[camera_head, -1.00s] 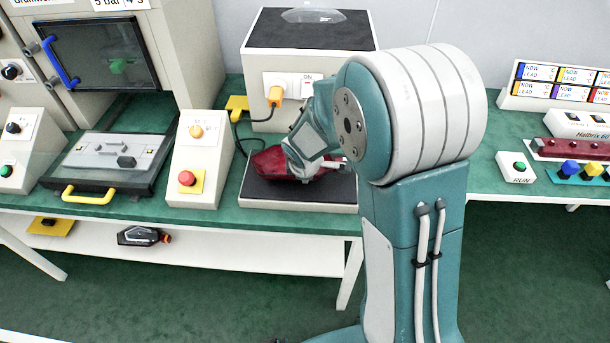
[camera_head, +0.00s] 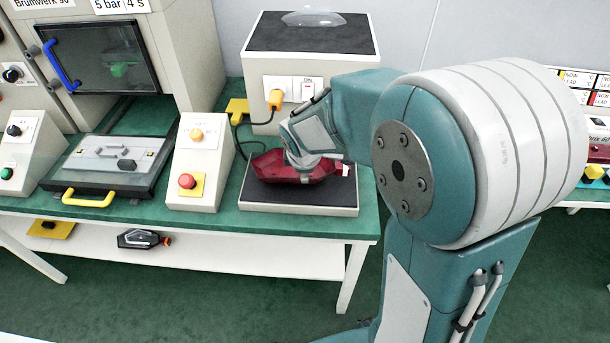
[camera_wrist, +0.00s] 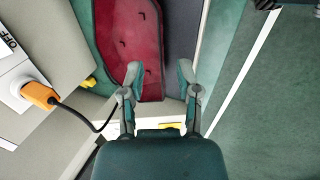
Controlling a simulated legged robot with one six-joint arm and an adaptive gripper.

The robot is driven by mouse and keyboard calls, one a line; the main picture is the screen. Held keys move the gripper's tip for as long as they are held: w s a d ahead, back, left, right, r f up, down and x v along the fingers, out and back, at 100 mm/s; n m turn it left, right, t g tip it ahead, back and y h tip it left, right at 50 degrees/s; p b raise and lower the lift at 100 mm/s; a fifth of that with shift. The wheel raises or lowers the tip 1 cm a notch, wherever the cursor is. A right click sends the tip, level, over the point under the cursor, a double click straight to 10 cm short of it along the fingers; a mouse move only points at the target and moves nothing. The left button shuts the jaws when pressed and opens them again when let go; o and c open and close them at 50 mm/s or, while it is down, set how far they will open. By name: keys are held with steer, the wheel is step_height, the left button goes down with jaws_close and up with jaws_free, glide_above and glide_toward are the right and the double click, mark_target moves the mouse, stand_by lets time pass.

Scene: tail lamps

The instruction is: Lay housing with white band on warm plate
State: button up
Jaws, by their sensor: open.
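A red housing (camera_head: 272,167) lies on a dark-topped, pale-sided plate (camera_head: 293,196) at the front of the green bench, in the middle of the head view. A small pale patch shows at its right end; I cannot tell whether it is a white band. The housing (camera_wrist: 128,45) also shows in the wrist view, with its near end between and beyond my fingers. My gripper (camera_wrist: 160,84) is open with nothing clamped in it. In the head view my wrist is right over the housing and hides its middle and my fingertips. I cannot tell whether they touch it.
A box (camera_head: 312,58) with a switch and orange plug (camera_head: 276,98) stands behind the plate. A button console (camera_head: 199,160) and a tray with a yellow handle (camera_head: 88,199) are to the left. A dark part (camera_head: 142,238) lies on the lower shelf.

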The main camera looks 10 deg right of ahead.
steer(key=s+r+m, duration=0.4)
steer(key=s+m, duration=0.1)
steer(key=s, duration=0.2)
steer(key=s+d+r+m+y, duration=0.1)
steer(key=s+r+m, duration=0.4)
steer(key=s, duration=0.3)
steer(key=s+d+r+m+t, duration=0.1)
steer(key=s+r+m, duration=0.3)
steer(key=s, duration=0.3)
steer(key=shift+s+r+m, duration=0.15)
steer(key=shift+r+m, duration=0.25)
steer(key=shift+r, duration=0.05)
